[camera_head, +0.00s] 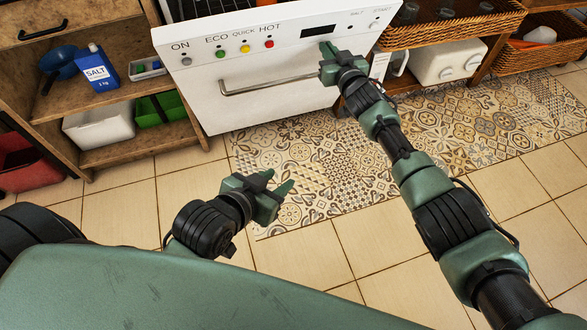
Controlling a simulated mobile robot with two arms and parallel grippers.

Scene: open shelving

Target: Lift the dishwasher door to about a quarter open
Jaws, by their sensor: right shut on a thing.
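The white dishwasher door (235,104) is at the top middle. Its front panel (285,35) has coloured buttons and a dark display, and a metal bar handle (265,86) runs below. A dark rack shows above the panel's top edge, so the door stands somewhat ajar; the exact angle is hard to tell. The exact contact is partly hidden by the gripper itself. My left gripper (277,182) is open and empty, over the floor in front of the door.
Wooden shelving at left holds a blue salt box (98,72), a white bin (100,125) and a green bin (160,108). Wicker baskets (455,32) and a white toaster (448,61) are at right. A patterned rug (400,160) covers the open floor before the dishwasher.

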